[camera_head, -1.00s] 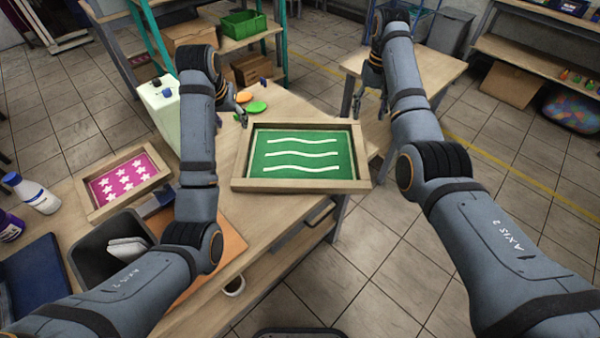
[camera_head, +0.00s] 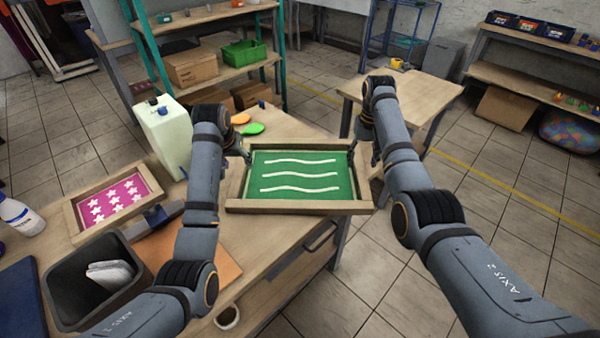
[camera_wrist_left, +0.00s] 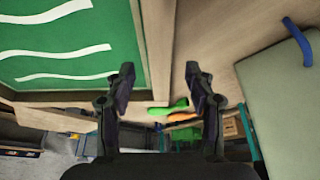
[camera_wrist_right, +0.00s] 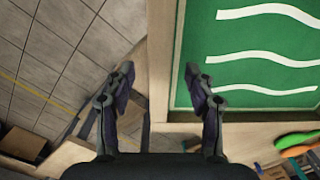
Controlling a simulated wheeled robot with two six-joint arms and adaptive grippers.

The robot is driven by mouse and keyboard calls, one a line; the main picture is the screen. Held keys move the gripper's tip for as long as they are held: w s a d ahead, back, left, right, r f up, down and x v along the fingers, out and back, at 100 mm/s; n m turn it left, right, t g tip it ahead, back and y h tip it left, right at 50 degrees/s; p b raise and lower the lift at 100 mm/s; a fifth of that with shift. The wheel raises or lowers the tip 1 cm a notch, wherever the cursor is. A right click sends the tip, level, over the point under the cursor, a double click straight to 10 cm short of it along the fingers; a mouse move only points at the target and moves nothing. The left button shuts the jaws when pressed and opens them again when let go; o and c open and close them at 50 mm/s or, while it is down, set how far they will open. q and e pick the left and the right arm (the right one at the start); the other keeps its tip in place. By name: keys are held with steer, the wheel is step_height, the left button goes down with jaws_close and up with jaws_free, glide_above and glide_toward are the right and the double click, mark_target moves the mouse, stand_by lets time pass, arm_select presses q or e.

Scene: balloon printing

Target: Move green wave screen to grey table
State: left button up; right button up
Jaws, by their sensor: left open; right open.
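The green wave screen (camera_head: 300,172) is a wooden frame around a green panel with three white wavy lines. It lies at the corner of the wooden workbench (camera_head: 278,240), its right end reaching the bench edge. My left gripper (camera_head: 238,150) is open at the screen's left side; in the left wrist view its fingers (camera_wrist_left: 160,82) stand on both sides of the frame's side bar. My right gripper (camera_head: 362,150) is open at the right side; in the right wrist view its fingers (camera_wrist_right: 160,82) straddle the other side bar. The grey table is not clearly identifiable.
A light wooden-topped table (camera_head: 425,95) stands behind at right, across a gap of tiled floor. A pink star screen (camera_head: 115,200), dark bin (camera_head: 92,278) and white jug (camera_head: 168,135) are on the left. Green and orange paddles (camera_head: 250,128) lie behind the screen.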

mark_target(240, 168)
arm_select(q)
steer(key=shift+x, duration=2.05)
arm_select(e)
steer(key=shift+f, duration=2.05)
arm_select(q)
steer(key=shift+c, duration=0.3)
arm_select(e)
steer(key=shift+c, duration=0.3)
arm_select(q)
jaws_close()
arm_select(e)
jaws_close()
arm_select(q)
steer(key=shift+r, duration=0.15)
arm_select(e)
steer(key=shift+r, duration=0.1)
